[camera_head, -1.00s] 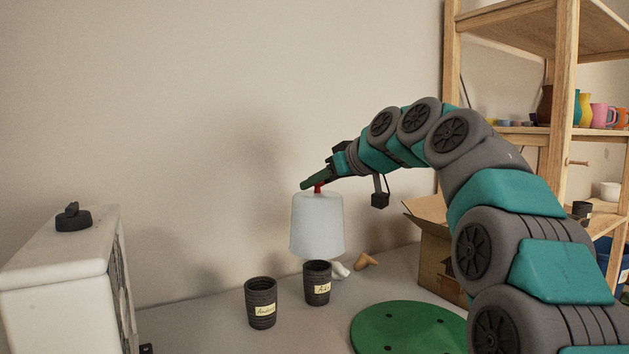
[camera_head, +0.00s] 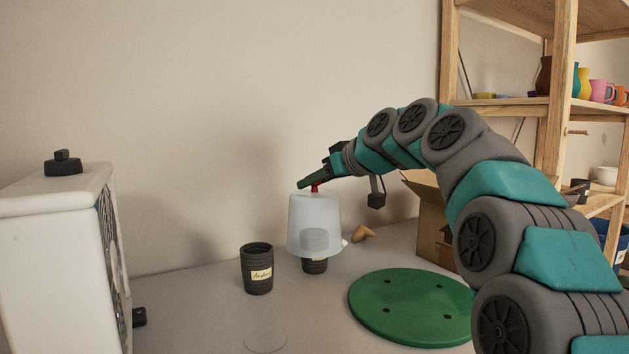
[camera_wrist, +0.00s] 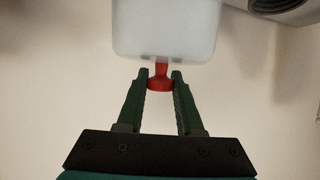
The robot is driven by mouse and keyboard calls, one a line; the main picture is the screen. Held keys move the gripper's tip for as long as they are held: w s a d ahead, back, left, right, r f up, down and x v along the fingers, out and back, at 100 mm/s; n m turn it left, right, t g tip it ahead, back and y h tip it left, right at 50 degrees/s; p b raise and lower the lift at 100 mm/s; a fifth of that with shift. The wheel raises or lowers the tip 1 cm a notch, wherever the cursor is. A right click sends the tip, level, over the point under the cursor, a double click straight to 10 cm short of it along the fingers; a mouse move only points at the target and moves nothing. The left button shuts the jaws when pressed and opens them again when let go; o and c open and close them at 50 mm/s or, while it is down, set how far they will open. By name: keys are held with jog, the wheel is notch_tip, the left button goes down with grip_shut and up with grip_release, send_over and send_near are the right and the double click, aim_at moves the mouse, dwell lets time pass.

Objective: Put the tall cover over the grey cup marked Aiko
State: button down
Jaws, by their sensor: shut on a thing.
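The tall cover (camera_head: 300,213) is a pale, translucent, upright dome with a red knob (camera_head: 315,188); it also shows in the wrist view (camera_wrist: 167,28). My gripper (camera_wrist: 161,80) is shut on the red knob, its green fingers on either side; it also shows in the head view (camera_head: 313,186). The grey cup marked Aiko (camera_head: 315,267) stands upright on the table. Its upper part shows faintly through the cover, and its base shows below the cover's rim. The cover hangs above the table and appears to be partly down around the cup. The cup's label is now veiled.
A second dark cup (camera_head: 257,270), with a label starting with A, stands just left. A green round board (camera_head: 415,310) lies to the right, a cardboard box (camera_head: 434,235) behind it. A white appliance (camera_head: 50,250) is at left. A faint clear disc (camera_head: 265,341) lies in front.

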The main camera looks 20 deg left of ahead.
aim_at(331, 197)
jog(key=shift+f+b, duration=2.05)
jog(key=shift+f, duration=0.5)
jog(key=shift+c, duration=2.4)
grip_release()
jog(key=shift+v, duration=3.95)
